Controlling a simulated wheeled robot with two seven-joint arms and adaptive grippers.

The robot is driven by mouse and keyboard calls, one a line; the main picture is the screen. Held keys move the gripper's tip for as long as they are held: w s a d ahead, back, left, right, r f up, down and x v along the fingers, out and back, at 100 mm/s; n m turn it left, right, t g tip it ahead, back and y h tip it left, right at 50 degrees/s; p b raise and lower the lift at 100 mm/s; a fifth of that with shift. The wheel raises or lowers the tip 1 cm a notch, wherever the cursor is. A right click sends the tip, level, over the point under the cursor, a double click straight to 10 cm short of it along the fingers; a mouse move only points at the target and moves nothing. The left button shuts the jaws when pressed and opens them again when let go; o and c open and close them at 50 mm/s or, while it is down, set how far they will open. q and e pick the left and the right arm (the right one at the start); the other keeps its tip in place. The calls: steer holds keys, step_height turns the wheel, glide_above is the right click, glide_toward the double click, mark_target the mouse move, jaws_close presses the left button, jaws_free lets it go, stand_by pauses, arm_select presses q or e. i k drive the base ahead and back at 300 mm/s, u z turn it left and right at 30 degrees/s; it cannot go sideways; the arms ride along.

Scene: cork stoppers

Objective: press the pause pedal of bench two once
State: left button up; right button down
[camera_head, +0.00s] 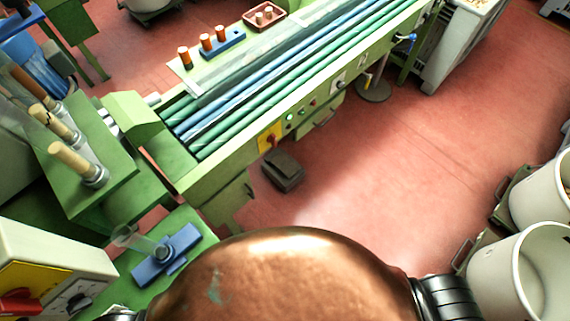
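A dark grey foot pedal (283,172) sits on the red floor, just in front of the long green bench (215,165) and below its control panel. Nothing is touching the pedal. I see no number on the bench, so I cannot tell whether it is bench two. The bench carries green and blue lengthwise bars (290,75). Its front has a yellow plate with a red switch (269,139) and small round buttons. Neither of my grippers is in view.
Open red floor (400,170) lies right of the pedal. White bins (521,275) stand at the lower right. A green stand with cork-topped rods (75,165) is at the left. A blue fixture (166,256) and a white control box (50,260) are at the lower left.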

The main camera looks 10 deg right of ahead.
mark_target(283, 162)
steer(key=u, duration=1.75)
steer(key=k, duration=0.7)
steer(key=z, duration=1.15)
steer(key=i, duration=0.45)
